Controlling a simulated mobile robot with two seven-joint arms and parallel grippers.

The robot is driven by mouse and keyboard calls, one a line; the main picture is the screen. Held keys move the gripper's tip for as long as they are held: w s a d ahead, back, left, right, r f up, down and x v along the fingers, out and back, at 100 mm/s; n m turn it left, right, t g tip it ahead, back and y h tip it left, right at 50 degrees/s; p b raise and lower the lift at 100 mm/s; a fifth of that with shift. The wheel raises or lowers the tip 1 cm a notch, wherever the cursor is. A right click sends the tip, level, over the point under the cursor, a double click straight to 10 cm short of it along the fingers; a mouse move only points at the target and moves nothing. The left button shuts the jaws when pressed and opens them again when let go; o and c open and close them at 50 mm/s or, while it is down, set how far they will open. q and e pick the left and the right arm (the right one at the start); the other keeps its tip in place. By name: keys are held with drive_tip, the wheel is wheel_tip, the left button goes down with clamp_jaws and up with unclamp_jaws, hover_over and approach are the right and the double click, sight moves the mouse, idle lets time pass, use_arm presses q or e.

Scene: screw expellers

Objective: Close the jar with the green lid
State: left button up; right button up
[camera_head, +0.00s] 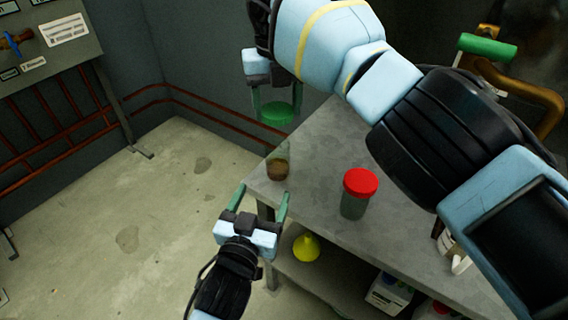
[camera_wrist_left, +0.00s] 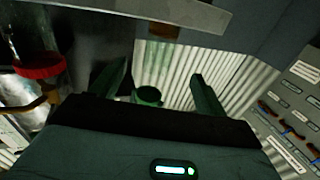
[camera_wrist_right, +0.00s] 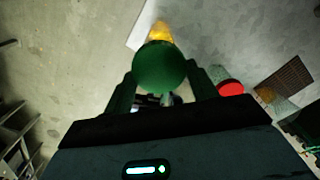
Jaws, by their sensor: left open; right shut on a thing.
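A clear jar with brown contents (camera_head: 278,169) stands open at the near left corner of the grey table (camera_head: 310,215). The green lid (camera_head: 276,114) is between the fingers of my right gripper (camera_head: 277,103), which is shut on it. The lid hangs above and beyond the jar in the head view, apart from it. The lid also fills the space between the fingers in the right wrist view (camera_wrist_right: 158,68). My left gripper (camera_head: 262,194) is open just short of the jar, its fingers spread and empty. In the left wrist view a green round thing (camera_wrist_left: 148,96) shows between the fingers; I cannot tell what it is.
A jar with a red lid (camera_head: 358,192) stands on the table right of the open jar. A yellow funnel (camera_head: 306,247) and boxes (camera_head: 390,292) sit on the lower shelf. My right arm spans above the table. A labelled panel (camera_head: 45,45) stands at the left.

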sight(274, 168)
drive_tip(key=shift+a, duration=0.1)
use_arm(q)
drive_tip(key=shift+w, duration=0.1)
drive_tip(key=x, duration=1.1)
drive_tip(key=shift+w+d, duration=0.1)
drive_tip(key=shift+w, duration=0.3)
drive_tip(key=shift+c, duration=0.3)
drive_tip(key=c, duration=1.4)
use_arm(e)
drive_tip(key=shift+f, duration=2.55)
drive_tip(key=shift+f, duration=0.9)
